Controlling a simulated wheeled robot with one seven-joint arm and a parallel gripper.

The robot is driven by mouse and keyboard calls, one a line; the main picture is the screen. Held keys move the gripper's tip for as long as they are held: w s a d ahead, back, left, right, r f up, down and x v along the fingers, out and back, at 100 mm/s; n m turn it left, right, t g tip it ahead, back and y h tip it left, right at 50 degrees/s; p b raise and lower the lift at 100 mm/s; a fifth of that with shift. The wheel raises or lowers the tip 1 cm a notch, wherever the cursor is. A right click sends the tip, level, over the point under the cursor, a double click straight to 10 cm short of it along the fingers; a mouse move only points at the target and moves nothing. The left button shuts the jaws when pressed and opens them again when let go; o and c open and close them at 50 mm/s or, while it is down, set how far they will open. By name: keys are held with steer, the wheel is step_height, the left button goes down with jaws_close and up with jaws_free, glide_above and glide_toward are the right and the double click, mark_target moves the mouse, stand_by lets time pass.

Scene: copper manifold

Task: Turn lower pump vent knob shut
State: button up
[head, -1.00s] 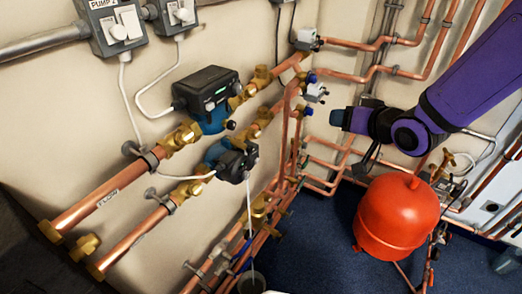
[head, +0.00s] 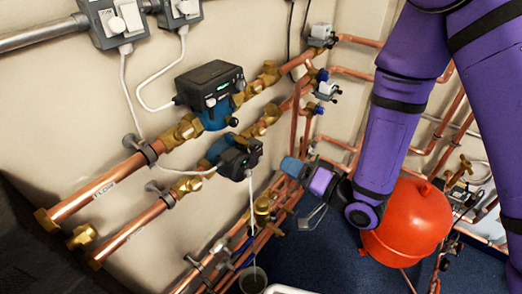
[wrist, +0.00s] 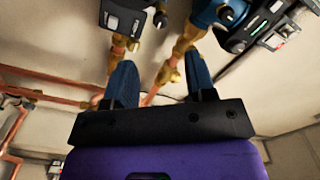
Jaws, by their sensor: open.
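The lower pump (head: 234,158) is on the lower copper pipe in the head view, a dark box on a blue body. In the wrist view the lower pump (wrist: 124,18) is at the top left, with a small black knob (wrist: 160,20) beside it that looks like its vent knob. The knob is hard to make out in the head view. My gripper (head: 290,168) is right of the lower pump, apart from it. In the wrist view my gripper (wrist: 160,75) has its two blue fingers spread and nothing between them; the knob shows beyond the fingertips.
The upper pump (head: 212,92) sits just above, with its own black knob (head: 232,122). Brass valves and copper pipes (head: 100,190) run close by. A red vessel (head: 408,220) stands below my arm. A white cable (head: 251,205) hangs from the lower pump.

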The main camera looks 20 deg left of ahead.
mark_target(255, 149)
steer(key=x, duration=1)
steer(key=shift+d+r, duration=0.1)
steer(key=c, duration=0.9)
